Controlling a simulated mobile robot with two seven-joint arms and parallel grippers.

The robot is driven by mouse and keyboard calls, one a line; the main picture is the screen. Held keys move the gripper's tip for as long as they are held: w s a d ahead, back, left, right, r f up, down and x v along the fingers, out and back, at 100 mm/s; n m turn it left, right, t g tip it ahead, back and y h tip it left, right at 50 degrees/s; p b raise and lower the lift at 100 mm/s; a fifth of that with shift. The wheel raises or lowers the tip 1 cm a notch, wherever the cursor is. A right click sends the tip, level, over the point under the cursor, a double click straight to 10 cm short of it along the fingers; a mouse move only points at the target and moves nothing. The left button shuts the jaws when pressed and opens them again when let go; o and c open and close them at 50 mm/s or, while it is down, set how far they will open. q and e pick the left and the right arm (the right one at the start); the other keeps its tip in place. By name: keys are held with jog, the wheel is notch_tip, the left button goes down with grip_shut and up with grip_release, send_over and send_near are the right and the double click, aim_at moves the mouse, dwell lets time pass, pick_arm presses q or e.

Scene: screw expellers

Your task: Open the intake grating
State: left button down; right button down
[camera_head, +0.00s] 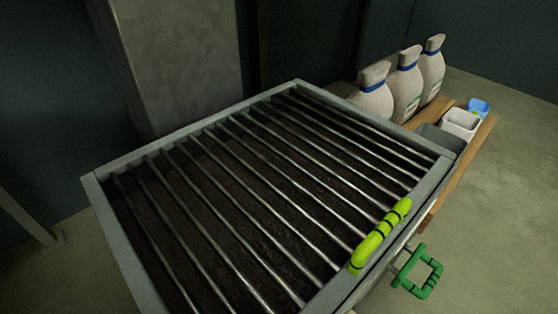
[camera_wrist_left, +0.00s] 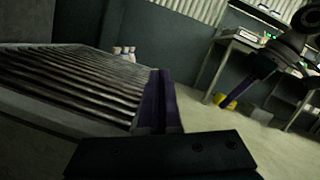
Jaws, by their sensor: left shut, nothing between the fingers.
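The intake grating (camera_head: 255,190), a frame of parallel metal bars, lies flat over a dark hopper. A yellow-green handle (camera_head: 378,238) sits on its near right edge. The bars (camera_wrist_left: 75,80) also show at the left of the left wrist view. In that view my left gripper (camera_wrist_left: 158,100) has its purple fingers together, with nothing between them, close beside the hopper's edge. What seems to be my right gripper (camera_wrist_left: 258,92), purple under a dark arm, shows farther off at the right; its jaw state is unclear. Neither gripper shows in the head view.
A green handle (camera_head: 418,272) sticks out from the hopper's side below the grating. Several white sacks (camera_head: 407,88) with blue ties and small containers (camera_head: 460,124) stand on a wooden surface behind right. A grey column (camera_head: 175,65) rises behind the hopper. Floor at right is clear.

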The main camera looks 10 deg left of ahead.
pick_arm(q)
jog(key=x, duration=0.6)
jog(key=shift+w+r+b, duration=0.1)
jog(key=shift+w+b, duration=0.3)
jog(key=r, duration=0.1)
jog(key=a+r, duration=0.1)
jog(key=r, duration=0.1)
jog(key=shift+w+a+r+p, duration=0.2)
jog(key=shift+w+r+p, duration=0.1)
jog(key=shift+w+p, duration=0.1)
jog(key=shift+s, duration=0.15)
dwell(0.7)
